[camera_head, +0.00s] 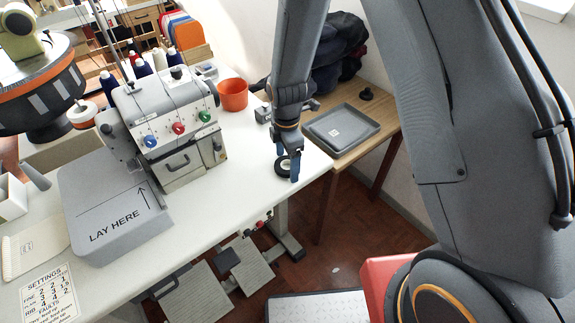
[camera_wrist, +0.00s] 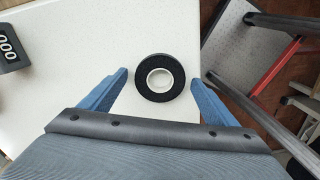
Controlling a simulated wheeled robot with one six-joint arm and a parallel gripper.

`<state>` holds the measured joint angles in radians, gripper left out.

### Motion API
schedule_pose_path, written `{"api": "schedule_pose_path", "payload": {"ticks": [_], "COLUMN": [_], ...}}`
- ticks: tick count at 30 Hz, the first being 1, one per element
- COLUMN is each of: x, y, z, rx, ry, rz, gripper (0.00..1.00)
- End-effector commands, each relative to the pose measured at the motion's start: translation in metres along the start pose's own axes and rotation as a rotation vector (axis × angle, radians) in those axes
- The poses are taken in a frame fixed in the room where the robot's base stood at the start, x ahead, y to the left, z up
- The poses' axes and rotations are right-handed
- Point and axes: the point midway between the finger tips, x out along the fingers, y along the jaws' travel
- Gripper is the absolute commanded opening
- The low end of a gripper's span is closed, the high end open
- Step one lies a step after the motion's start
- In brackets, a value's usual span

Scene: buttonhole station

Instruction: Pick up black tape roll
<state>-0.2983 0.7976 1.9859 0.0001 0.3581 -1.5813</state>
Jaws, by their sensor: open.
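The black tape roll (camera_wrist: 160,92) lies flat on the white table in the wrist view, with a pale core ring in its middle. In the head view the roll (camera_head: 282,167) is near the table's right end, partly hidden by my fingers. My gripper (camera_wrist: 160,78) is open, with one blue finger on each side of the roll. Neither finger visibly touches it. In the head view my gripper (camera_head: 288,165) points down at the roll from above. I cannot tell its exact height over the table.
The white table (camera_head: 235,160) is clear around the roll. A sewing machine (camera_head: 165,125) stands to the left, with an orange pot (camera_head: 232,94) behind. A grey tray (camera_head: 341,131) sits on a wooden side table. Pedals (camera_head: 245,265) are on the floor below the table edge.

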Motion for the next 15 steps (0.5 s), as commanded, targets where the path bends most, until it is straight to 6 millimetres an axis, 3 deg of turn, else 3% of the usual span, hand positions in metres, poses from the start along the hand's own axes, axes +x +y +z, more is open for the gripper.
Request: {"api": "schedule_pose_path", "payload": {"ticks": [6,13,15], "x": [0.0004,0.0003,0.0003], "y": [0.0001,-0.0001,0.0], "z": [0.0,0.0,0.0], "rx": [0.0,0.0,0.0], "ry": [0.0,0.0,0.0], "rz": [0.0,0.0,0.0], "gripper": [0.81,0.42,0.38]}}
